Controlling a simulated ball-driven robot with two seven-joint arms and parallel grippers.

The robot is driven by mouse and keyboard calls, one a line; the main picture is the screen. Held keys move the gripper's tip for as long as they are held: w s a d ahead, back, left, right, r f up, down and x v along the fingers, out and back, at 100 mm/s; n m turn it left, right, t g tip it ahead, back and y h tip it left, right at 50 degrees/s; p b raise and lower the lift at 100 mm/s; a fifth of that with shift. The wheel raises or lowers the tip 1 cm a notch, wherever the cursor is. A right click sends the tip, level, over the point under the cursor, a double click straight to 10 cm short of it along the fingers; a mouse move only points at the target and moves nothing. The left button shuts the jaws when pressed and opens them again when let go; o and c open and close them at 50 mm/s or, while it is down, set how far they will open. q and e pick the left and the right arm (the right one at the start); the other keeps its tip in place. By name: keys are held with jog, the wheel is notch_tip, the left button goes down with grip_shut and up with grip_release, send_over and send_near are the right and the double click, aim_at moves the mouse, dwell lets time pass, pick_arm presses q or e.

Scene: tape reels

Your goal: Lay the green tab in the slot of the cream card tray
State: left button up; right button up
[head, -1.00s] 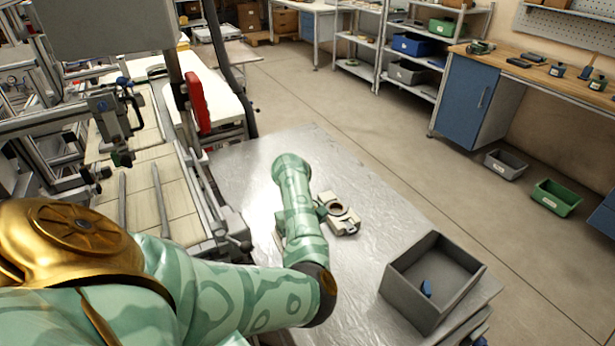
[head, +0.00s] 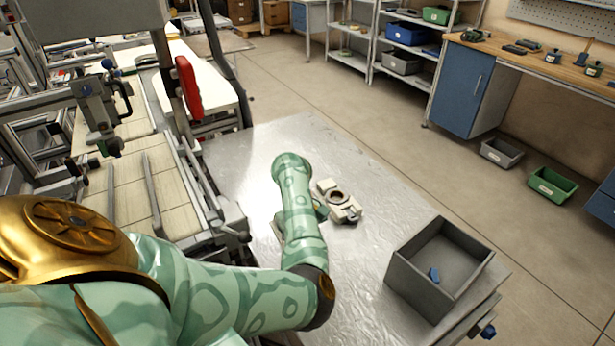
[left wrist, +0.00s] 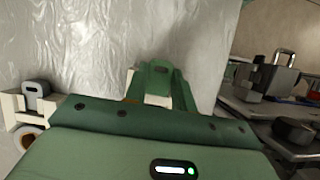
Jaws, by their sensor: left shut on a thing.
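My left arm reaches over the metal table in the head view, and its forearm hides most of the left gripper. In the left wrist view the left gripper (left wrist: 158,88) is shut, with a green tab (left wrist: 158,70) between its fingers. A cream piece shows just under the tab; I cannot tell what it belongs to. A cream fixture with a round ring (head: 338,199) lies on the table right of the forearm. Part of a cream fixture (left wrist: 12,108) also shows at the left wrist view's left edge. I cannot make out the tray's slot. My right gripper is not in view.
A grey open box (head: 408,280) with a small blue piece (head: 434,273) inside stands at the table's right end. A machine with a red part (head: 188,88) borders the table on the left. The table's far part (head: 265,140) is bare.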

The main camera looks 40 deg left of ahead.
pick_arm(q)
jog(key=o, duration=0.9)
jog(key=shift+s+f, duration=0.1)
jog(key=shift+o, duration=0.2)
jog(key=shift+r+p, duration=0.3)
jog(key=shift+p, duration=0.1)
jog(key=p+v, duration=0.5)
jog(key=v, duration=0.7)
jog(key=shift+r, duration=0.35)
